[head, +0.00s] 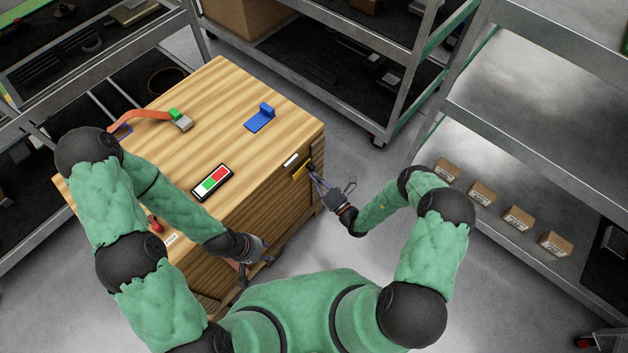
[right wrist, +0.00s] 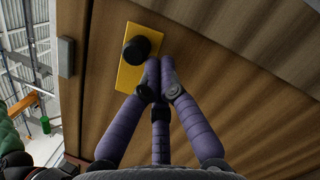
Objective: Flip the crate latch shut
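The wooden crate (head: 225,95) stands in front of me in the head view. On its right side is a yellow latch plate (head: 300,172) with a black knob. In the right wrist view the plate (right wrist: 131,75) lies on the wooden face and the knob (right wrist: 137,49) stands out from it. My right gripper (head: 314,176) is at the latch. In the right wrist view its purple fingertips (right wrist: 160,72) are together just beside the knob; I cannot tell whether they touch it. My left gripper (head: 254,272) hangs by the crate's near edge, empty, its fingers apart.
On the crate top lie a blue bracket (head: 261,119), a panel with white, green and red areas (head: 212,182), and an orange strap (head: 137,116) with a green-topped block. Metal shelves (head: 520,130) stand behind and right, with small cartons (head: 518,218). Open floor lies between.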

